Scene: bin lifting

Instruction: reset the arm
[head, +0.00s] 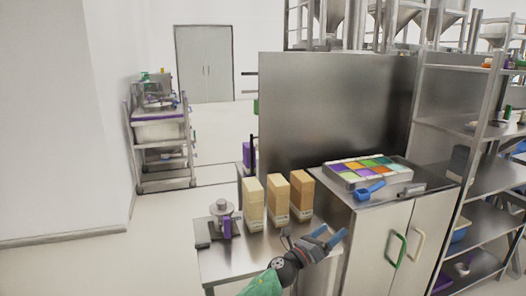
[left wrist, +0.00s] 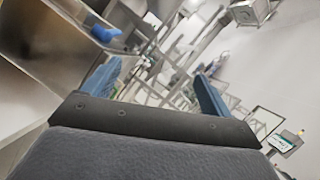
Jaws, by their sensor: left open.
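My left gripper (head: 331,238) shows at the bottom centre of the head view, with its arm coming up from the bottom edge. Its two blue fingers are apart and nothing is between them. It hangs in front of the low steel table (head: 262,262) and the cabinet. In the left wrist view, the same open gripper (left wrist: 155,86) has a finger on each side and an empty gap. My right gripper is not in view.
Several tan cartons (head: 276,200) and a scale (head: 222,218) stand on the low table. A tray of coloured compartments (head: 346,176) and a blue scoop (head: 369,190) sit on the steel cabinet (head: 372,240). Shelves (head: 485,205) stand right. A cart (head: 160,145) stands far left; floor between is clear.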

